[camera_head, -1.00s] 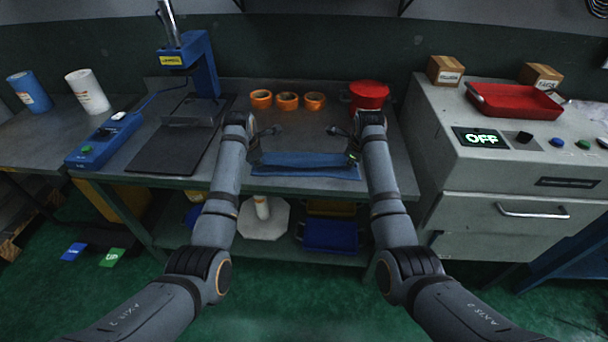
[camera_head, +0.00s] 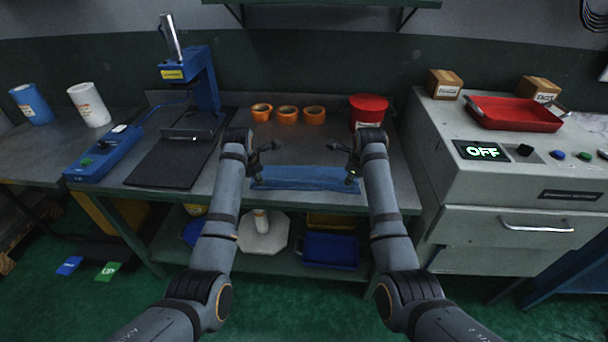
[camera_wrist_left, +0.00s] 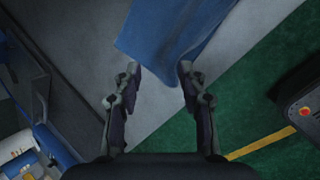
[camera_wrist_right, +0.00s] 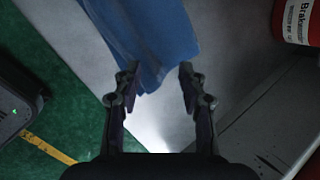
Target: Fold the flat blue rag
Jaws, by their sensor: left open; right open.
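The blue rag (camera_head: 305,178) lies as a wide, narrow strip along the front of the workbench. I cannot tell how its layers lie. My left gripper (camera_head: 266,164) is open at the rag's left end. In the left wrist view the rag (camera_wrist_left: 172,28) reaches down to the open left fingers (camera_wrist_left: 160,70), its edge close to the right-hand finger. My right gripper (camera_head: 341,165) is open at the rag's right end. In the right wrist view a rag end (camera_wrist_right: 155,40) reaches between the open right fingers (camera_wrist_right: 159,75). Neither gripper is shut on it.
Behind the rag stand several orange rolls (camera_head: 287,114) and a red can (camera_head: 368,112). A blue press (camera_head: 203,85) with a dark plate is to the left. A grey cabinet (camera_head: 520,190) bounds the right. Bare bench lies between rag and rolls.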

